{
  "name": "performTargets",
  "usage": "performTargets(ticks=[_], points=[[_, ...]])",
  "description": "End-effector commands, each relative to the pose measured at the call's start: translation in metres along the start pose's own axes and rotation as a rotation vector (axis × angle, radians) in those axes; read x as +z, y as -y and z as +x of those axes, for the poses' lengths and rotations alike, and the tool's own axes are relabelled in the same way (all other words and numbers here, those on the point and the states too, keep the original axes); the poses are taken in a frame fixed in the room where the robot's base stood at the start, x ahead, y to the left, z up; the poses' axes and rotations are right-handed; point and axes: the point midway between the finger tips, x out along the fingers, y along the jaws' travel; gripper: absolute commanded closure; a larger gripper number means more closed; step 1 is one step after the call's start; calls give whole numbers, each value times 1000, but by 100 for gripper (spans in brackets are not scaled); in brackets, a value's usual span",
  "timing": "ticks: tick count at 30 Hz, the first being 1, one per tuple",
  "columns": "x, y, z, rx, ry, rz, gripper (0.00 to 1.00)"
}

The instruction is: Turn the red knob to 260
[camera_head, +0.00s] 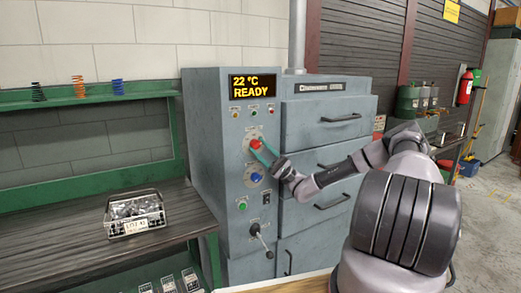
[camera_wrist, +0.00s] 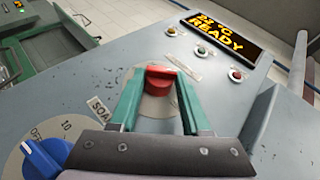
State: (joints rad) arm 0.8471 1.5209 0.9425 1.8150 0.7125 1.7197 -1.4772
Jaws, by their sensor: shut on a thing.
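The red knob (camera_head: 255,144) sits on the grey front of the machine, below the display. In the wrist view the red knob (camera_wrist: 160,78) is between the two green fingers of my gripper (camera_wrist: 160,84). My gripper (camera_head: 264,151) is shut on the knob, with a finger on each side of it. The display (camera_head: 252,86) reads "22 °C READY" and also shows tilted in the wrist view (camera_wrist: 222,36). The round plate behind the knob is partly covered by my fingers, and its marks cannot be read.
A blue knob (camera_head: 256,177) with a dial sits just below, close to my gripper in the wrist view (camera_wrist: 45,160). A green button (camera_head: 242,205) and a lever (camera_head: 260,238) are lower down. A wire basket (camera_head: 135,215) stands on the bench. Drawers (camera_head: 330,130) are to the right.

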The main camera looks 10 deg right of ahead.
Motion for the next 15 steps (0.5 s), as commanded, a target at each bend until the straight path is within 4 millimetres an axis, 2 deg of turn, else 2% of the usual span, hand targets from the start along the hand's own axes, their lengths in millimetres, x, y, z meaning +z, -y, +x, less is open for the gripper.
performTargets(ticks=[11,12,13,15], points=[[1,-2,0,0,2,1,100],[1,-2,0,0,2,1,38],[1,-2,0,0,2,1,26],[1,-1,0,-1,2,1,25]])
